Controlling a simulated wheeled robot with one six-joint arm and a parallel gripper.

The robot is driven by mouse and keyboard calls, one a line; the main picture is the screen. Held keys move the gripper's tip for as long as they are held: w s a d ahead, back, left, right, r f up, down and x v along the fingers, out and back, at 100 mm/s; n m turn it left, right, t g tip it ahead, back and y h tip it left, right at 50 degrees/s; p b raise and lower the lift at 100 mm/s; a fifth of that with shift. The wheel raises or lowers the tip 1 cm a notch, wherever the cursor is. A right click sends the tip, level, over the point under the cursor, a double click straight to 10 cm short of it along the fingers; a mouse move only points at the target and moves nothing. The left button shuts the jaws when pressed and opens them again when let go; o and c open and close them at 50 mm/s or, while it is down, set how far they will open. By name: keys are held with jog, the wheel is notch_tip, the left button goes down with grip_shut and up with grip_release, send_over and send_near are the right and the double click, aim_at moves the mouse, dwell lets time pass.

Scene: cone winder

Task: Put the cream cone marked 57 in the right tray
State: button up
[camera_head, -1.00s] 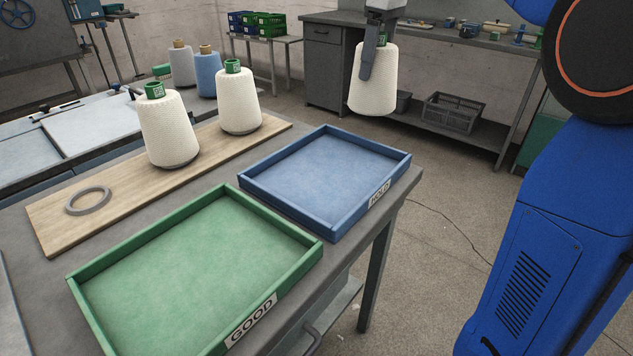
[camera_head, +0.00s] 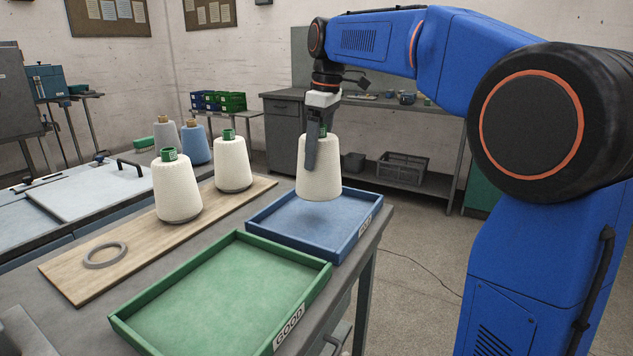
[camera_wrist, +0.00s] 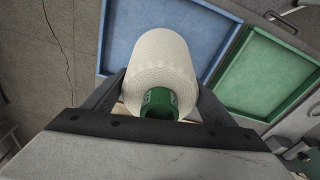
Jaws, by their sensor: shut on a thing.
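The cone hangs above the tray floor. In the wrist view the held cone (camera_wrist: 158,68) shows its green tube end between the fingers, with the blue tray (camera_wrist: 187,15) beyond it. I cannot read its number. The green tray (camera_head: 166,296) labelled GOOD is empty, nearer and left of the blue one. The blue tray's label is partly seen.
Two cream cones with green tops (camera_head: 176,190) (camera_head: 233,163) stand on a wooden board (camera_head: 133,243) left of the trays, with a grey ring (camera_head: 105,254). A grey and a blue cone stand behind. A bench with a crate (camera_head: 402,168) is at the back.

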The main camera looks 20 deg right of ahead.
aim_at(324, 125)
jog(key=shift+f, duration=2.8)
jog(key=o, duration=1.2)
jog(key=shift+f, duration=0.1)
jog(key=shift+c, duration=0.2)
jog(key=r, duration=0.4)
jog(key=d+r, duration=0.1)
jog(key=r, duration=0.7)
jog(key=shift+s+d, duration=0.15)
jog(key=shift+s, duration=0.25)
